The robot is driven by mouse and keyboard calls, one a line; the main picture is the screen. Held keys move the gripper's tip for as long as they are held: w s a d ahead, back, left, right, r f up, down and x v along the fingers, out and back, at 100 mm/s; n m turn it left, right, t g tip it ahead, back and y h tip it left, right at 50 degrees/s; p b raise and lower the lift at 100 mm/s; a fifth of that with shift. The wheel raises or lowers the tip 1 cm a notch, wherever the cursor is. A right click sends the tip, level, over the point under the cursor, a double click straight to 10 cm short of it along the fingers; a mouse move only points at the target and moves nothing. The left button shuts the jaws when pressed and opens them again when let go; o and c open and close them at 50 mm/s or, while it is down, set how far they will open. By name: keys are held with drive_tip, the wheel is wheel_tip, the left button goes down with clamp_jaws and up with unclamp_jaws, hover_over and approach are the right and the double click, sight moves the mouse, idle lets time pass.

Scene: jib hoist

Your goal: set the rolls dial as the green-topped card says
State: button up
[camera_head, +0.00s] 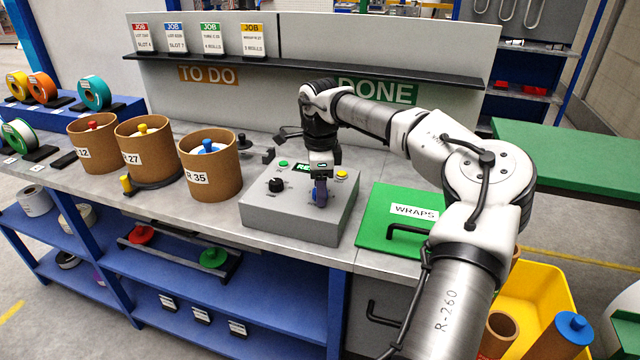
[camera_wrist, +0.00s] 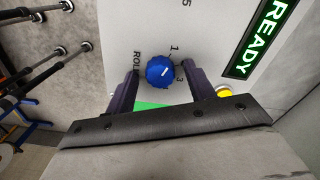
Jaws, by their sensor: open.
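The rolls dial (camera_wrist: 160,73) is a round blue knob with a short white mark, on the grey control box (camera_head: 285,218). In the wrist view the figures 1 and 3 and part of the word ROLLS show beside it; the mark's exact setting is hard to tell. My gripper (camera_wrist: 161,68) is open, one finger on each side of the dial, with gaps showing. In the head view my gripper (camera_head: 320,192) is over the box and mostly hides the dial. The green-topped card (camera_head: 211,38) stands on the shelf; its bottom line mentions rolls, but the number is too small to read surely.
The box also has a black knob (camera_head: 277,185), a green button (camera_head: 283,164), a yellow button (camera_head: 342,175) and a READY display (camera_wrist: 262,38). Brown tubs (camera_head: 210,170) stand left of it. A green WRAPS lid (camera_head: 405,222) lies right.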

drive_tip(key=c, duration=1)
